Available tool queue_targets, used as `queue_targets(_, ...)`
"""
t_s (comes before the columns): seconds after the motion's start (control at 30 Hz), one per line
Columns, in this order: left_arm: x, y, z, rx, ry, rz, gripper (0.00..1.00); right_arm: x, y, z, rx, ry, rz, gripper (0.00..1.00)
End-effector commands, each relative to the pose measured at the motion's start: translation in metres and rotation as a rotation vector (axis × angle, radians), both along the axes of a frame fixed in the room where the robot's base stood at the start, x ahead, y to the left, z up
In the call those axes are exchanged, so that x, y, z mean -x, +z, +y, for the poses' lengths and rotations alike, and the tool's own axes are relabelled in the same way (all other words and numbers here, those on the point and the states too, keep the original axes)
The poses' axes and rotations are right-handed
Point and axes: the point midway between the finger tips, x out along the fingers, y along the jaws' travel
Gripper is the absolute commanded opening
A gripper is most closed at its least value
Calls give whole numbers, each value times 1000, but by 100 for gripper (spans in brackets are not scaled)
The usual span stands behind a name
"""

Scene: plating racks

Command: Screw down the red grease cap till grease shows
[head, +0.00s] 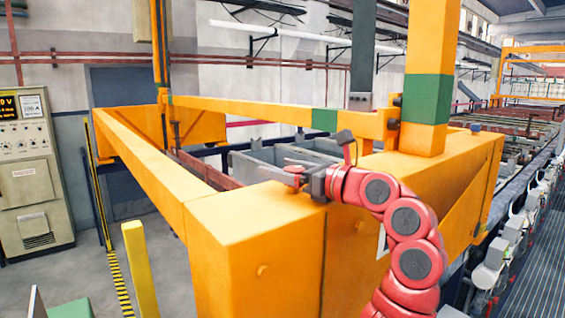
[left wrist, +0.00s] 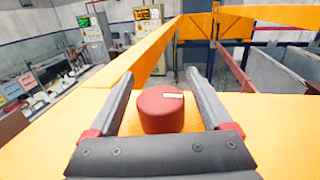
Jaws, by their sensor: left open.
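The red grease cap (left wrist: 162,112) is a short round knob with a white mark on its top, on the orange-yellow beam housing (head: 250,220). In the left wrist view it stands between the two grey fingers of my left gripper (left wrist: 160,78), which is open with a gap visible on both sides. In the head view my left gripper (head: 290,173) is over the top of the housing, and the cap shows there only as a small red patch (head: 294,169). No grease shows around the cap; its base is partly hidden by the gripper body.
A control cabinet (head: 32,150) stands at the left. Orange beams (head: 140,165) frame the area, with an upright post (head: 430,75) right of my arm. Grey tanks (head: 265,165) lie behind the housing. The floor at left is largely clear.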

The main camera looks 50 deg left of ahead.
Motion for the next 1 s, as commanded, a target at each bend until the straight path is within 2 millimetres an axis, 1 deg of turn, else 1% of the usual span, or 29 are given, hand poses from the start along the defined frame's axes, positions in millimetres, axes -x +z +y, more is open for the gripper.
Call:
queue_targets(0.2, 0, 0, 0, 0, 0, 0, 84, 0, 0, 0, 0, 0, 0, 50)
queue_targets(0.37, 0, 0, 0, -1, 0, 0, 55, 0, 0, 0, 0, 0, 0, 50)
queue_targets(0.4, 0, 0, 0, -1, 0, 0, 48, 0, 0, 0, 0, 0, 0, 50)
queue_targets(0.47, 0, 0, 0, 0, 0, 0, 37, 0, 0, 0, 0, 0, 0, 50)
queue_targets(0.6, 0, 0, 0, 0, 0, 0, 12, 0, 0, 0, 0, 0, 0, 50)
queue_targets(0.67, 0, 0, 0, 0, 0, 0, 1, 0, 0, 0, 0, 0, 0, 50)
queue_targets(0.7, 0, 0, 0, 0, 0, 0, 0, 0, 0, 0, 0, 0, 0, 50)
queue_targets(1.0, -2, -1, 0, 1, -48, -2, 0, 0, 0, 0, 0, 0, 0, 50)
